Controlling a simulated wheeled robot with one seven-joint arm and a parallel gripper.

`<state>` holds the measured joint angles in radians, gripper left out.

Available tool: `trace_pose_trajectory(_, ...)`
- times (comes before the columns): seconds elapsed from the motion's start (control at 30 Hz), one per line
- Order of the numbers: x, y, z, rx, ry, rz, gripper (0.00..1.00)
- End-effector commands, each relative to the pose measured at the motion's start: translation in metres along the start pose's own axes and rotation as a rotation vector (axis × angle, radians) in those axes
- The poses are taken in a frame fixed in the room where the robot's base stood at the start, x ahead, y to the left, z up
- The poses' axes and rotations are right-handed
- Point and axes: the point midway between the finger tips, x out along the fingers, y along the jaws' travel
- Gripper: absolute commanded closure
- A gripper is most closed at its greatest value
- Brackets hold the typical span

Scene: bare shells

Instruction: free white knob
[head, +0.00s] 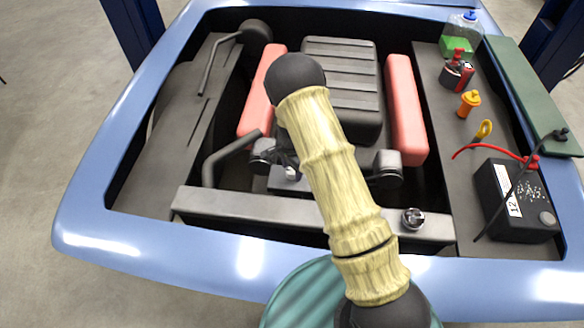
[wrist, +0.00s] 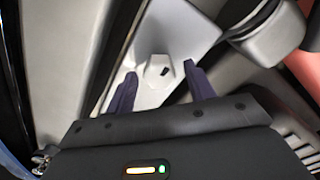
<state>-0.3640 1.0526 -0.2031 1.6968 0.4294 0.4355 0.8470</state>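The white knob (wrist: 158,70) is a small pale block with a dark mark on its face, on a light grey plate (wrist: 180,28). It also shows in the head view (head: 291,173), small and partly hidden, in the middle of the engine bay. My gripper (wrist: 163,76) is open, with one dark finger on each side of the knob and a visible gap on both sides. I cannot tell how deep the fingertips reach along it. In the head view my arm covers much of the area around the knob.
Red covers (head: 406,110) flank a ribbed black engine block (head: 342,75) behind the knob. A grey crossbar (head: 250,207) with a metal cap (head: 413,218) runs in front. A black battery (head: 514,200) stands at the right. The blue car rim (head: 110,225) surrounds the bay.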

Motion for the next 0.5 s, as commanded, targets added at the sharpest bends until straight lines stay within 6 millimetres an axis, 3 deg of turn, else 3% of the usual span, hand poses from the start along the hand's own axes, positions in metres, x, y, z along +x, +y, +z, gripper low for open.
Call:
trace_pose_trajectory(0.03,-0.0001,0.0,0.0,0.0,0.0,0.0,0.57)
trace_pose_trajectory(0.2,-0.0002,0.0001,0.0,0.0,0.0,0.0,0.88)
trace_pose_trajectory(0.5,0.0,-0.0002,0.0001,-0.021,0.0,0.0,0.88)
